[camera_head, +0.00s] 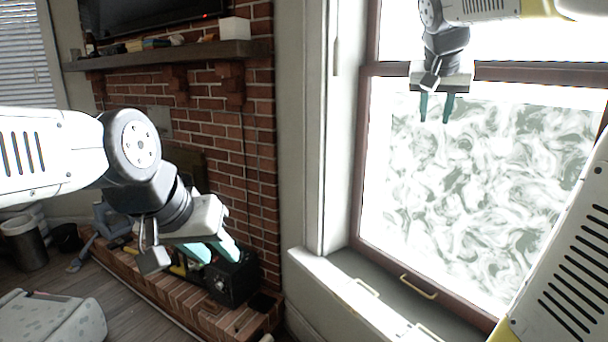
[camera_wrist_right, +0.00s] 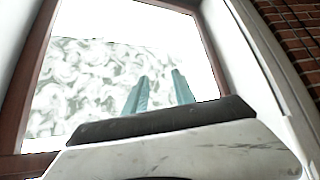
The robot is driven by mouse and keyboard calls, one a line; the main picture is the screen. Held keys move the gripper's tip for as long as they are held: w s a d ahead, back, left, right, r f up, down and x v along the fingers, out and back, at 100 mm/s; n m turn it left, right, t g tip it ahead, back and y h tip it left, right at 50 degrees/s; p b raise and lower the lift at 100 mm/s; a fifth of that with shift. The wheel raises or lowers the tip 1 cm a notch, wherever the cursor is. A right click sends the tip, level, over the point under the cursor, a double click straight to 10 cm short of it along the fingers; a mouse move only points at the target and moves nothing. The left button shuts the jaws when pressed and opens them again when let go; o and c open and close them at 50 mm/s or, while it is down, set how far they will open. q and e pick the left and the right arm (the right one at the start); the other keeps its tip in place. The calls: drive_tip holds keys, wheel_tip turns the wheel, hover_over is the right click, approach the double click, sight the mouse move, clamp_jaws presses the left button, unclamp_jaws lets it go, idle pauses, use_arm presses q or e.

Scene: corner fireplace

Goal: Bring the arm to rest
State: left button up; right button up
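My left gripper (camera_head: 222,250) hangs at the end of the left arm, in front of the brick hearth in the head view. Its teal fingers point down and to the right, and I cannot tell how far apart they are. My right gripper (camera_head: 436,108) is raised in front of the window in the head view, fingers pointing down. Its two teal fingers stand apart with nothing between them. The same fingers show in the right wrist view (camera_wrist_right: 158,92), with a gap between them, against the window.
The window (camera_head: 490,170) has a wooden frame and a patterned pane. A sill with handles (camera_head: 418,287) lies below it. A brick fireplace (camera_head: 240,130) with a wooden mantel (camera_head: 170,55) stands left. A black box (camera_head: 232,277) and tools sit on the hearth (camera_head: 160,290).

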drive_tip(key=s+a+f+n+y, duration=0.2)
drive_tip(key=s+a+f, duration=0.5)
drive_tip(key=s+f, duration=0.2)
drive_tip(key=s+a+f+n+g+y, duration=0.1)
drive_tip(key=s+a+f+n+y, duration=0.2)
drive_tip(key=s+a+f, duration=0.5)
drive_tip(key=s+f, duration=0.2)
drive_tip(key=s, duration=0.3)
drive_tip(key=shift+s+f+y, duration=0.25)
drive_tip(key=shift+s+y, duration=0.05)
